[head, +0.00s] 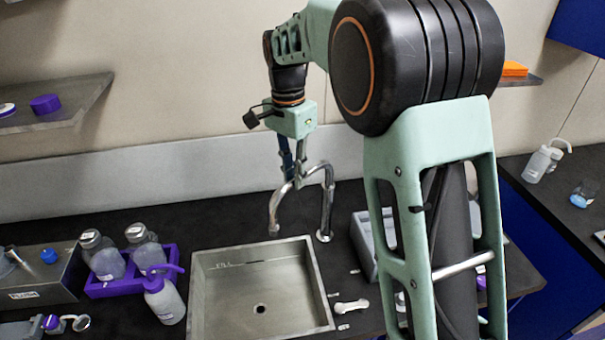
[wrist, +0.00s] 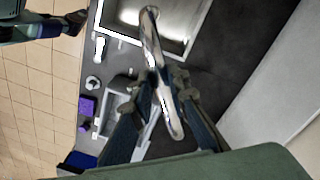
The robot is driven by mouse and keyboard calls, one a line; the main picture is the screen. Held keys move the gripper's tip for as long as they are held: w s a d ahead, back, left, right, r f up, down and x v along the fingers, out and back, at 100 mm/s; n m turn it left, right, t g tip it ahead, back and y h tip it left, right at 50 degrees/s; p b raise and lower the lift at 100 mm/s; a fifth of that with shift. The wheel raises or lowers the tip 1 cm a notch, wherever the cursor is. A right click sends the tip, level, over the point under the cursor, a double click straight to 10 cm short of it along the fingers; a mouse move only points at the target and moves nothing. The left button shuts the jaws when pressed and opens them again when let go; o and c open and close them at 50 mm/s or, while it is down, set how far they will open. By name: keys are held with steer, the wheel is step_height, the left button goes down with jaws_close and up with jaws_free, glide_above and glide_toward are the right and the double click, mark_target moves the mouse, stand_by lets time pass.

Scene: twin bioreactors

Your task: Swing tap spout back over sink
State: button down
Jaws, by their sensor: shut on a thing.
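The chrome tap (head: 327,200) stands behind the sink's back right corner. Its curved spout (head: 277,208) points left and forward, with its open end at the sink's back rim in the head view. The grey sink (head: 225,275) has a drain in its floor. My gripper (head: 297,180) comes down from above and is shut on the spout near the top of its bend. In the wrist view the spout (wrist: 152,35) runs between the two fingers (wrist: 160,95), and its far end overlaps the sink (wrist: 128,12). The exact contact is partly hidden.
A purple rack (head: 120,287) with bottles and a wash bottle (head: 165,300) stand left of the sink. A grey tray (head: 362,240) stands right of the tap, partly behind my arm. A small white tool (head: 351,306) lies right of the sink. The wall is close behind.

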steer(key=shift+w+a+r+m, duration=0.15)
steer(key=shift+w+a+m, duration=0.25)
steer(key=shift+w+m, duration=0.15)
steer(key=c, duration=1.9)
jaws_free()
steer(key=r, duration=1.1)
steer(key=shift+w+a+r, duration=0.2)
steer(key=shift+a+r, duration=0.05)
steer(key=shift+r, duration=0.15)
